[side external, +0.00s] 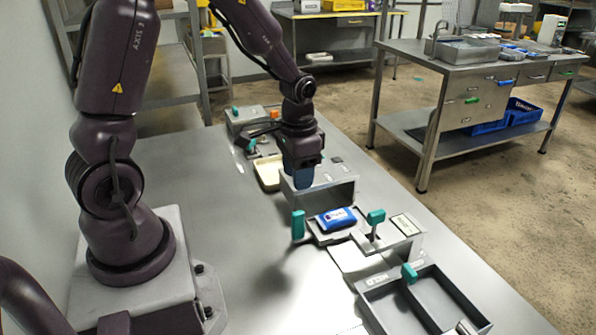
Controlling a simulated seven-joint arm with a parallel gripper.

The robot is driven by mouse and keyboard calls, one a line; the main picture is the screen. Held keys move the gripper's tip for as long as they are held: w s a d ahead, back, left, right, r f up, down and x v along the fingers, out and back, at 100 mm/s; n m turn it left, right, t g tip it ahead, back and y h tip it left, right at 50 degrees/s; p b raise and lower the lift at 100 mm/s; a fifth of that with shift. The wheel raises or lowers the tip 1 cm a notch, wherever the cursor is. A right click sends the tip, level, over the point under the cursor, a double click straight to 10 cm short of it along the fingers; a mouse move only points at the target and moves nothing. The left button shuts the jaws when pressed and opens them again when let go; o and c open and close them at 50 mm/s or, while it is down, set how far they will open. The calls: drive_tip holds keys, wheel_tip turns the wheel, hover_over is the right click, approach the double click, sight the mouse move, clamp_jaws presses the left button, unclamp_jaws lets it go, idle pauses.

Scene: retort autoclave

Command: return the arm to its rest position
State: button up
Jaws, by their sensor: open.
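My dark arm reaches over the steel bench (215,235) from the left. My gripper (304,181) points down, with blue fingers, at the near-left side of a grey box-like fixture (335,190). The gap between the fingers is hard to make out from this side, and no object shows in them. A blue pouch with a white label (338,218) lies on a grey fixture, nearer the camera and apart from the gripper.
Teal handles stand left (298,224) and right (376,216) of the pouch. A grey divided tray (455,290) is at the front right. A cream tray (268,174) and another fixture (250,117) lie behind. The bench's left middle is clear.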

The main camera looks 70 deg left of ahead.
drive_tip(key=s+d+r+t, duration=0.2)
drive_tip(key=s+d+r, duration=0.2)
drive_tip(key=r, duration=0.5)
drive_tip(key=s+d+r+t, duration=0.3)
drive_tip(key=s+d+r, duration=0.2)
drive_tip(key=s+r, duration=0.2)
wheel_tip(320, 180, up, 2)
drive_tip(key=shift+r+t, duration=0.25)
drive_tip(key=shift+t, duration=0.05)
